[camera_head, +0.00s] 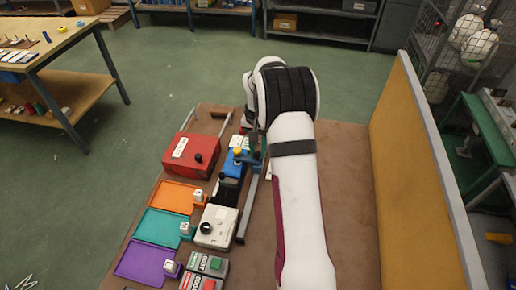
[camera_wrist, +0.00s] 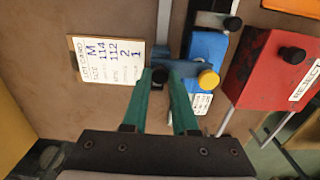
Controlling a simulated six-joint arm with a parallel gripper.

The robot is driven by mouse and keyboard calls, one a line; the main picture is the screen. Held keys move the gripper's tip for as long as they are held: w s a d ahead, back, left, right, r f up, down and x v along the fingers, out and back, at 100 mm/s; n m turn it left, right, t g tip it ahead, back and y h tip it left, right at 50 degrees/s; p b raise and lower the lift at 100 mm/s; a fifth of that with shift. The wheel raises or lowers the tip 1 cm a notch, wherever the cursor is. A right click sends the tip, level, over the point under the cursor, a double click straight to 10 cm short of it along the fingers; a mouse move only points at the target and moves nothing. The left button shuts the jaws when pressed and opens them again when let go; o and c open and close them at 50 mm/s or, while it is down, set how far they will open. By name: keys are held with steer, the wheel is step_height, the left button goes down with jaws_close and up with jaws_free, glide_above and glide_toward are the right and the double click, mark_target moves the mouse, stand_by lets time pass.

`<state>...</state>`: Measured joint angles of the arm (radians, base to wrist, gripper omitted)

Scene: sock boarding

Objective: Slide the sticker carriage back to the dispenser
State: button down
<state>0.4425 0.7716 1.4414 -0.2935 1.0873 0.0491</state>
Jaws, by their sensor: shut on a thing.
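The sticker carriage (camera_wrist: 186,67) is a grey-blue slider on a grey rail (camera_head: 249,205), with a black knob (camera_wrist: 160,76). In the wrist view my gripper (camera_wrist: 160,80) has its green fingers closed around the knob. The carriage also shows in the head view (camera_head: 254,161), left of my arm and beside a blue box. This blue box, which looks like the dispenser (camera_wrist: 207,46), has a yellow button and stands right next to the carriage in the wrist view. It also shows in the head view (camera_head: 232,165).
A red reject box (camera_head: 190,155) stands left of the blue box. Orange (camera_head: 175,196), teal (camera_head: 161,228) and purple (camera_head: 146,261) trays line the bench's left side. A white device (camera_head: 216,227) sits near the rail. A written card (camera_wrist: 108,60) lies beside the gripper. A yellow panel (camera_head: 410,170) borders the right.

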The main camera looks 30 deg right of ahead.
stand_by(0.6)
steer(key=s+a, duration=1.3)
steer(key=shift+s+a, duration=0.15)
steer(key=shift+s, duration=0.05)
steer(key=c, duration=0.7)
jaws_free()
